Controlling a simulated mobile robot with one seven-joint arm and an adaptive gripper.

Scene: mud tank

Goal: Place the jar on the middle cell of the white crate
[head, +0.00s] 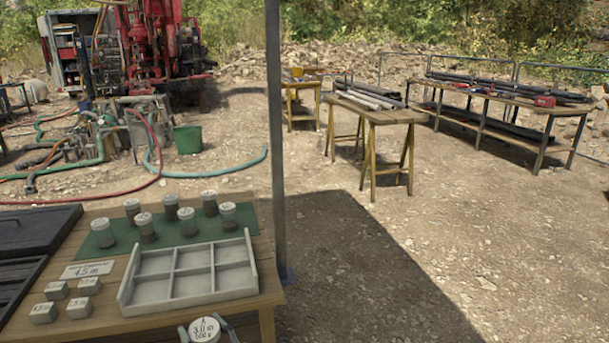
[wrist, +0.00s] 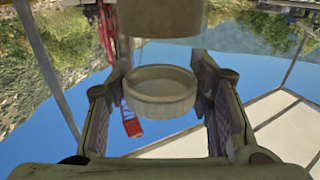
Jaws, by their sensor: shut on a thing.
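A jar with a white, hand-lettered lid (head: 205,329) is between the fingers of my gripper (head: 207,337) at the bottom edge of the head view. In the wrist view the jar's pale lid (wrist: 160,92) sits between both fingers, with its darker contents above it; my gripper (wrist: 160,105) is shut on it. The white crate (head: 190,303) lies on the wooden table beyond the jar. It has two rows of three cells, all empty.
Several lidded jars (head: 146,230) stand on a green mat (head: 122,245) behind the crate. Small white blocks (head: 78,307) and a lettered card (head: 87,270) lie left of it, near dark trays (head: 40,228). A grey post (head: 276,130) rises by the table's right edge.

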